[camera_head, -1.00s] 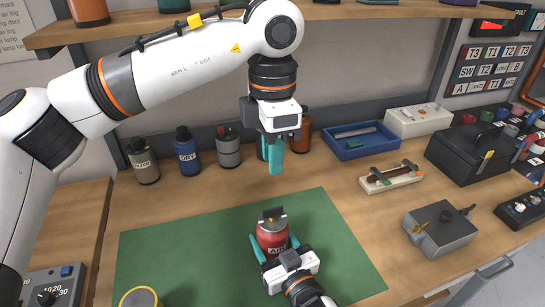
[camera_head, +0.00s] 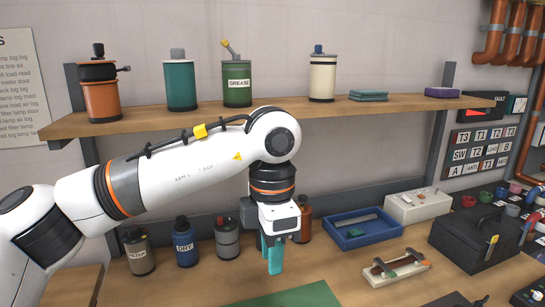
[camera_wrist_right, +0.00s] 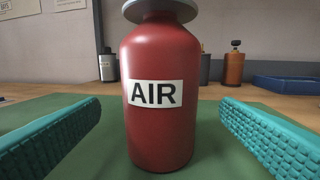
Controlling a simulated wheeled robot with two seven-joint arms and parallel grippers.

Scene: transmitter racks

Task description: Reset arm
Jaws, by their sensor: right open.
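My left gripper (camera_head: 271,256) hangs with its teal fingers pointing down above the back of the bench, in front of the bottles in the head view. The fingers are seen nearly edge on, so their gap is unclear. My right gripper (camera_wrist_right: 160,112) is open in the right wrist view, with one ribbed teal finger on each side of a red bottle labelled AIR (camera_wrist_right: 160,60). The bottle stands upright on the green mat (camera_wrist_right: 62,172). Clear space shows between it and both fingers. The right gripper and red bottle are outside the head view.
Several bottles, including a blue one (camera_head: 184,245), stand along the back of the bench. A blue tray (camera_head: 383,233), a white box (camera_head: 417,206) and a black case (camera_head: 468,243) are to the right. A wooden shelf (camera_head: 275,112) with containers runs above my left arm.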

